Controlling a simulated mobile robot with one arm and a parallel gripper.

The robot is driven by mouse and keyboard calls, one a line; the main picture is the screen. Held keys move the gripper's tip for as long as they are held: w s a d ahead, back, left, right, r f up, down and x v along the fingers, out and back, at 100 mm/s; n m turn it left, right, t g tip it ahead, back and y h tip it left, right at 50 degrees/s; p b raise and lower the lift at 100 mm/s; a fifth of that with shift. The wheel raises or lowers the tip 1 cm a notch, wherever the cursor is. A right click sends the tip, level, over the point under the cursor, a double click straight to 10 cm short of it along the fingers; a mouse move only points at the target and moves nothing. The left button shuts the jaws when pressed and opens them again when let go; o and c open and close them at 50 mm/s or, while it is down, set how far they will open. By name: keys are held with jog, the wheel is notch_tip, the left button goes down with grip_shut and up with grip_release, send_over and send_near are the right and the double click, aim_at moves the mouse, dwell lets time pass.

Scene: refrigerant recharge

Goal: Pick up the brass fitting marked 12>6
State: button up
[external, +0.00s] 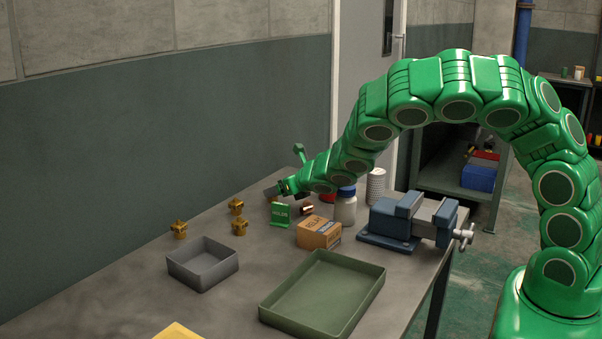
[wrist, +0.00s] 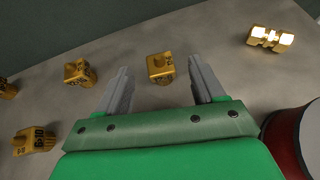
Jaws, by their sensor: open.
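Several brass fittings stand on the grey workbench (external: 120,285). In the wrist view, one brass fitting (wrist: 160,66) stands just ahead of and between the fingertips of my gripper (wrist: 159,72); its mark is too small to read surely. Two more brass fittings (wrist: 78,72) (wrist: 34,140) stand to the left, and another is cut by the left edge. I cannot tell which one bears 12>6. My gripper is open and empty. In the external view it (external: 274,191) is low over the bench's far side, and its fingers are small there.
A shiny brass piece (wrist: 270,38) lies at the wrist view's upper right. A red cylinder (wrist: 306,135) is close right of my gripper. A green card (external: 280,215), cardboard box (external: 318,232), white jar (external: 345,208), blue vise (external: 400,222), grey tray (external: 202,270) and green tray (external: 310,325) are nearby.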

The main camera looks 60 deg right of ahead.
jog(key=shift+x, duration=1.15)
grip_shut()
jog(key=shift+r, duration=0.2)
